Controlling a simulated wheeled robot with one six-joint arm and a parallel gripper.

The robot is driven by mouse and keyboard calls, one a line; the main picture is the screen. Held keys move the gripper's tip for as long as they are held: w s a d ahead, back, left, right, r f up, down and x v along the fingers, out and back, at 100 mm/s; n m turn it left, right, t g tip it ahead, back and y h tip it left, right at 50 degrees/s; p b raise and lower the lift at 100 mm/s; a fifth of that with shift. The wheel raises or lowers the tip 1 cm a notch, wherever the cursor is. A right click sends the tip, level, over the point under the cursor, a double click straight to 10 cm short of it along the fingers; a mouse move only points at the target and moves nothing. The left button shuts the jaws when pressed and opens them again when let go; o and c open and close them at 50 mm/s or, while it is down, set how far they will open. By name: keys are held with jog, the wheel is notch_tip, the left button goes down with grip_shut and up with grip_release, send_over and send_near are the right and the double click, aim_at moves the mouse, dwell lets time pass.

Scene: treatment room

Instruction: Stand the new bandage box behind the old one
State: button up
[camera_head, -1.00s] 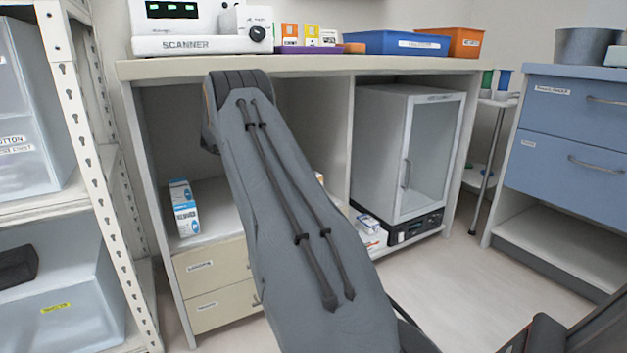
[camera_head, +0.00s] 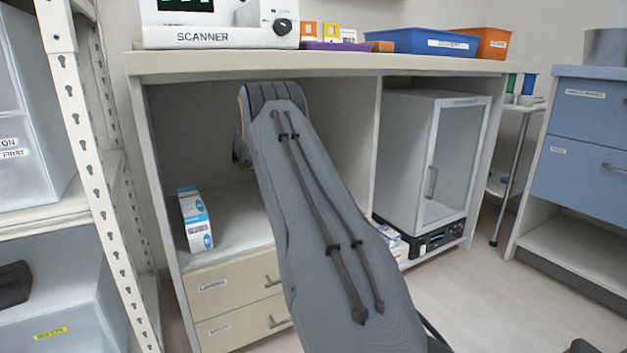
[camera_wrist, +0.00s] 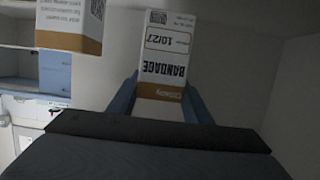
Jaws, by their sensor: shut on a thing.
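In the wrist view a white box with an orange-brown band, printed BANDAGE and 10/27 (camera_wrist: 166,48), sits between the blue-grey fingers of my gripper (camera_wrist: 160,100), which is shut on it. The print appears upside down in this view. A second white box with an orange-brown band and a square code (camera_wrist: 68,20) shows at the upper left, apart from the held box and partly cut off by the frame edge. In the head view my gripper and both of these boxes are hidden behind my arm, which reaches into the cabinet's open left bay.
The cabinet (camera_head: 330,65) has a top with a scanner (camera_head: 215,38) and bins. A blue-and-white box (camera_head: 195,220) stands on the left bay's shelf, above two drawers (camera_head: 235,285). A glass-doored unit (camera_head: 425,160) fills the right bay. A metal rack (camera_head: 95,150) stands close on the left.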

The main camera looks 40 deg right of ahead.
notch_tip(320, 180, down, 4)
jog(key=shift+f+b, duration=0.1)
jog(key=shift+b, duration=0.8)
jog(key=shift+f, duration=0.15)
jog(key=o, duration=1.2)
jog(key=shift+r, duration=0.25)
jog(key=p+v, duration=0.4)
jog(key=v, duration=0.8)
jog(key=shift+p, duration=0.35)
jog(key=shift+s, duration=0.1)
